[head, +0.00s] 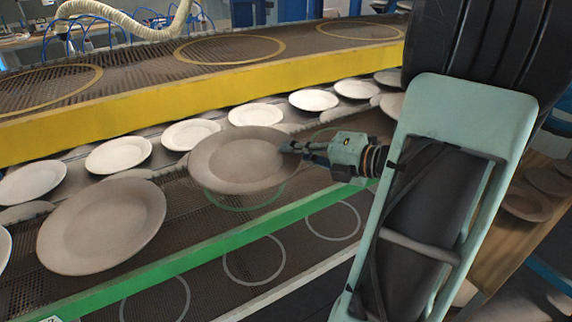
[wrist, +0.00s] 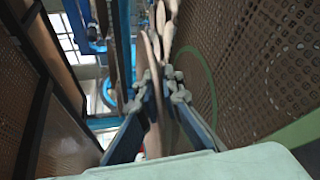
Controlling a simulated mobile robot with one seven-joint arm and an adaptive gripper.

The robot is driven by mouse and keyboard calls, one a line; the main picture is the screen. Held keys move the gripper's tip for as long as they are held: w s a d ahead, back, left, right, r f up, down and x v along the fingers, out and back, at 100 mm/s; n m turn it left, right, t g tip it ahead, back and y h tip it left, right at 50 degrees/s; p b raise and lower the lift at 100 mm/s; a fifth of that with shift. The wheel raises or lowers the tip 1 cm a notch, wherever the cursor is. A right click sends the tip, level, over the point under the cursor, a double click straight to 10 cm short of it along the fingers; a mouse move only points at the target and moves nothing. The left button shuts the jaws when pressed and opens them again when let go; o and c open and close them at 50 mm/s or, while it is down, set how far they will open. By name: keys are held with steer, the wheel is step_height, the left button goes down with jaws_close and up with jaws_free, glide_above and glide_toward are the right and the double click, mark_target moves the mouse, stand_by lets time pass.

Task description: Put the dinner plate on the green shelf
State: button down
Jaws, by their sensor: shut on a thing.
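A grey-brown dinner plate (head: 238,160) is in my gripper (head: 292,148), which is shut on its right rim. In the head view the plate is roughly level, over the green-edged mesh shelf, and partly covers a green circle (head: 236,205) marked there. I cannot tell whether the plate touches the mesh. The green shelf (head: 190,256) runs diagonally across the picture. In the wrist view the plate (wrist: 152,110) shows edge-on between my gripper's fingers (wrist: 160,92), with the mesh and green circle to its right.
Another grey-brown plate (head: 102,226) lies on the green shelf to the left. A row of white plates (head: 190,133) stands behind, below a yellow-edged shelf (head: 200,92). A lower mesh shelf with grey circles (head: 254,262) lies in front. More plates (head: 527,202) are on a wooden surface at right.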

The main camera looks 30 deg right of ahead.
steer(key=shift+w+a+f, duration=0.15)
steer(key=shift+w+f, duration=0.35)
steer(key=shift+f, duration=0.75)
steer(key=shift+w+f, duration=0.1)
steer(key=shift+f, duration=0.75)
steer(key=shift+f, duration=0.2)
steer(key=c, duration=2.4)
jaws_free()
steer(key=shift+r, duration=0.15)
steer(key=v, duration=1.2)
steer(key=shift+a, duration=0.15)
